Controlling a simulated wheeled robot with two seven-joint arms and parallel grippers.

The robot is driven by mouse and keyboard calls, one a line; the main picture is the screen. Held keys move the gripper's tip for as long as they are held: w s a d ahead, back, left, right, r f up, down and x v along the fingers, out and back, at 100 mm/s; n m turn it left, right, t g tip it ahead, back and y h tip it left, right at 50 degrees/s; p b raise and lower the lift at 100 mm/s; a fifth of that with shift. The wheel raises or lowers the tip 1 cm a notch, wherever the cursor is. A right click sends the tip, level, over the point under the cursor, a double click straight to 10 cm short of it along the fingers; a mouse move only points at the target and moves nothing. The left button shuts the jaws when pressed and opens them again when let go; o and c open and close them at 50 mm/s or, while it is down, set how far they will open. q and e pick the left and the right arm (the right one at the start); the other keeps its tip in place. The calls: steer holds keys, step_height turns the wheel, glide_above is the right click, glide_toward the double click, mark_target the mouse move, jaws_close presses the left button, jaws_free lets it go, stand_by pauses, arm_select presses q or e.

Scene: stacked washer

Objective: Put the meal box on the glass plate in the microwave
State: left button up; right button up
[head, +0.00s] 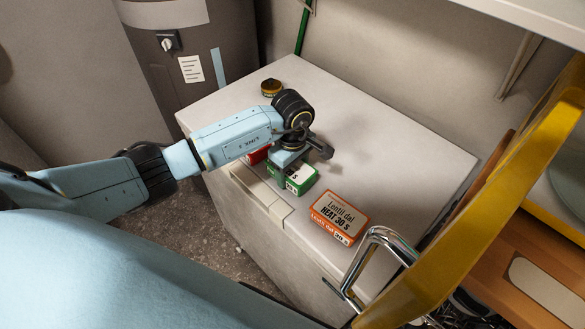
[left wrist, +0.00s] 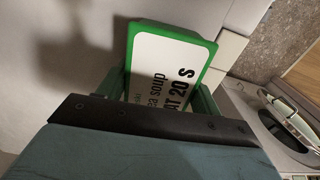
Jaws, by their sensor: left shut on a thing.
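A green and white meal box (head: 302,178) sits at the front edge area of the white appliance top. In the left wrist view the box (left wrist: 170,65) shows a white face reading "soup" and "AT 20 S". My left gripper (head: 288,168) is shut on this green box from above; its fingers (left wrist: 160,100) lie on either side of it. I cannot tell whether the box touches the top. The yellow microwave (head: 545,120) stands at the right, its yellow door (head: 470,205) swung open. Part of a pale round plate (head: 572,180) shows inside at the picture's edge. My right gripper is out of view.
An orange box (head: 340,216) reading "Lentil dal HEAT 30 S" lies right of the green box. A red box (head: 258,155) is partly hidden behind my gripper. A small tin (head: 271,87) stands at the back. A chrome handle (head: 375,240) juts out near the yellow door.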

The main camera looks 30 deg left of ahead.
arm_select(q)
steer(key=shift+f, duration=0.15)
steer(key=o, duration=1.2)
steer(key=shift+c, duration=0.2)
